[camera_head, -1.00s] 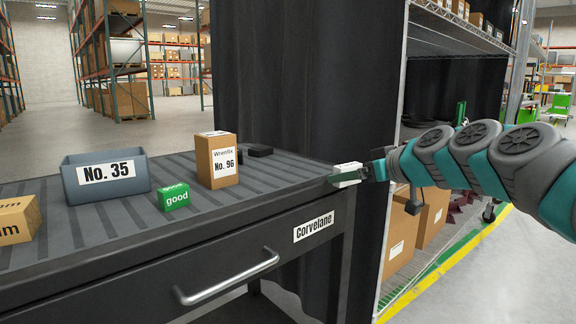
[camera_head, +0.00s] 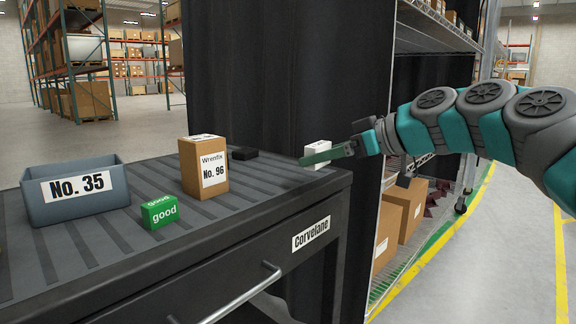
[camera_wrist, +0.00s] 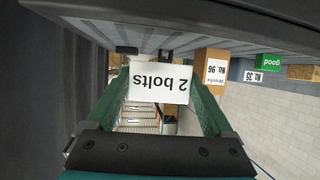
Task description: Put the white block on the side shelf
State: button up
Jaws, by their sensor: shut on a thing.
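The white block (camera_head: 317,152) is held at the tip of my gripper (camera_head: 328,155), by the right end of the dark bench. In the wrist view it shows as a white box (camera_wrist: 158,83) labelled "2 bolts", upside down, between the two green fingers of my gripper (camera_wrist: 158,95). The fingers are shut on it. In the head view the near finger hides part of the block. The side shelf (camera_head: 412,265) is a wire rack to the right of the bench; its lower level holds cardboard boxes, and my arm covers part of it.
On the bench (camera_head: 120,262) stand a grey bin (camera_head: 75,205) marked No. 35, a green "good" box (camera_head: 160,212), a brown No. 96 box (camera_head: 204,168) and a small black block (camera_head: 245,153). A dark curtain (camera_head: 270,70) hangs behind. Open floor lies at the right.

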jog(key=p, duration=0.2)
send_over(290, 170)
jog(key=shift+d+f, duration=0.1)
jog(key=shift+f, duration=0.6)
jog(key=shift+f+p, duration=0.3)
jog(key=shift+f, duration=1.25)
jog(key=shift+f+b, duration=0.35)
jog(key=shift+b, duration=0.35)
jog(key=o, duration=1.1)
jog(key=shift+r, duration=0.1)
jog(key=shift+c, duration=0.2)
jog(key=shift+r+p, duration=0.25)
jog(key=shift+p, duration=0.85)
